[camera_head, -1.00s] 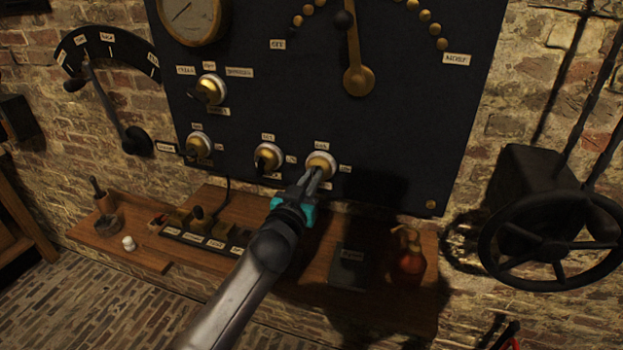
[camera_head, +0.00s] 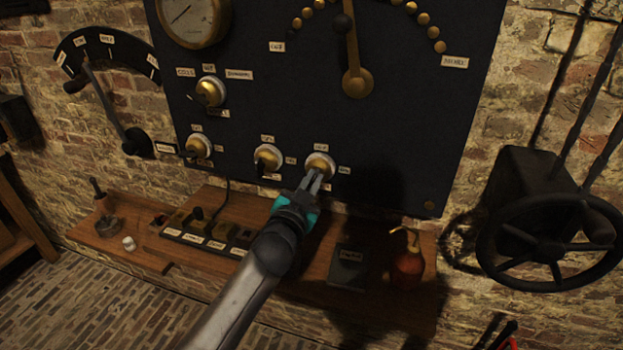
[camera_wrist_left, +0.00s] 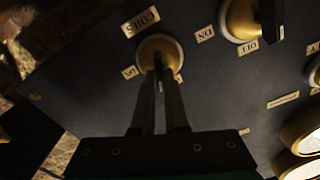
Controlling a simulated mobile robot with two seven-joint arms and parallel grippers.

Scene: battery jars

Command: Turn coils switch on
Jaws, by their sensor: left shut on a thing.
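The coils switch (camera_head: 320,161) is the rightmost of the lower row of brass switches with pale collars on the black panel. In the left wrist view, the coils switch (camera_wrist_left: 160,42) sits beside a label reading COILS. My left gripper (camera_head: 316,179) reaches up to it, shut on its small lever. In the left wrist view, the left gripper's dark fingers (camera_wrist_left: 160,62) are close together at the switch and hide the lever, so its exact position cannot be told. My right gripper is not in view.
Another brass switch (camera_head: 267,158) is just left on the panel (camera_head: 280,90). A large brass lever (camera_head: 355,70) is above. Below, a wooden shelf (camera_head: 300,285) holds a red bottle (camera_head: 407,262) and a dark box (camera_head: 348,268). A handwheel (camera_head: 550,245) is at right.

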